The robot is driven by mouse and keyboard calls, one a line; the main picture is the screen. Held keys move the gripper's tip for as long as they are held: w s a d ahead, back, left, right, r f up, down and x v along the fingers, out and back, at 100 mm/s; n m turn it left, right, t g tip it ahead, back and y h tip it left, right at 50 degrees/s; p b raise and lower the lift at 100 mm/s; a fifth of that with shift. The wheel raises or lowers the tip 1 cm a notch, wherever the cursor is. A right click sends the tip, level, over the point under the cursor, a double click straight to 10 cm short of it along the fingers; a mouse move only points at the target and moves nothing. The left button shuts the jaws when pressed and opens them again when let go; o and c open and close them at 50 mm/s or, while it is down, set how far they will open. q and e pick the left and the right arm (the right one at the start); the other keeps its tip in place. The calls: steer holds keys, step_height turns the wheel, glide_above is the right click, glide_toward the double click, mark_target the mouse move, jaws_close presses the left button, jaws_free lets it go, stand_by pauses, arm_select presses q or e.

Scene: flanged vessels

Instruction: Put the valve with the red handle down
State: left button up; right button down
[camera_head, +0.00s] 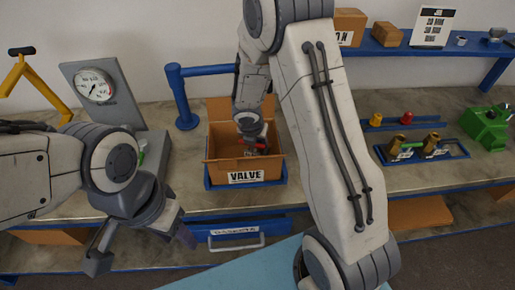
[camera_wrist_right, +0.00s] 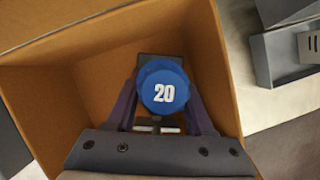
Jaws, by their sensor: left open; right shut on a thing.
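The cardboard box labelled VALVE (camera_head: 212,172) stands open on the bench, in the middle of the head view. My right gripper (camera_head: 254,146) reaches down into it and is shut on the valve. In the wrist view the valve shows as a blue round end marked 20 (camera_wrist_right: 163,92) between the fingers (camera_wrist_right: 160,118), inside the box walls (camera_wrist_right: 60,95). A small reddish part shows by the gripper in the head view; the handle is mostly hidden. I cannot tell whether the valve touches the box floor. My left gripper (camera_head: 141,250) is open and empty, over the bench's front edge.
A gauge panel (camera_head: 94,86) stands at the left, a blue post (camera_head: 180,95) behind the box. At the right lie a blue tray (camera_head: 462,151) with two brass fittings, a red and a yellow part, and a green vise (camera_head: 487,127). A blue shelf (camera_head: 400,50) runs behind.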

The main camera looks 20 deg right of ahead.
steer(key=shift+f, duration=0.5)
steer(key=shift+f+b, duration=0.25)
steer(key=shift+b, duration=0.05)
steer(key=shift+c, duration=1.4)
jaws_free()
steer(key=shift+r, duration=0.1)
